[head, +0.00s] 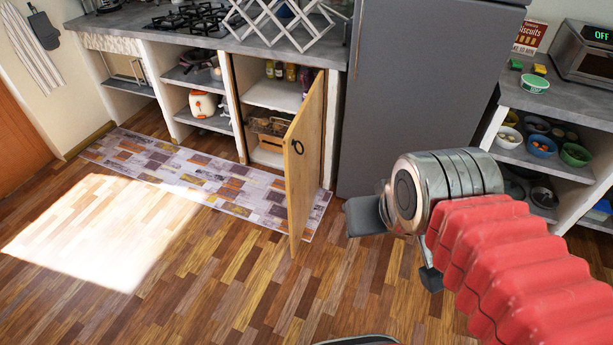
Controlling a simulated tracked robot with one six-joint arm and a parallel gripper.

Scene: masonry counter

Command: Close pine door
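The pine door (304,150) stands wide open on the cabinet (333,130) under the counter, hinged at its right side and swung out toward me.
A grey fridge (425,80) stands right of the cabinet. A patchwork rug (190,175) lies along the counter, reaching under the door. A shelf unit (560,97) with bowls is at the right. The wooden floor (200,280) in front is clear. A folding rack (283,20) sits on the counter.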

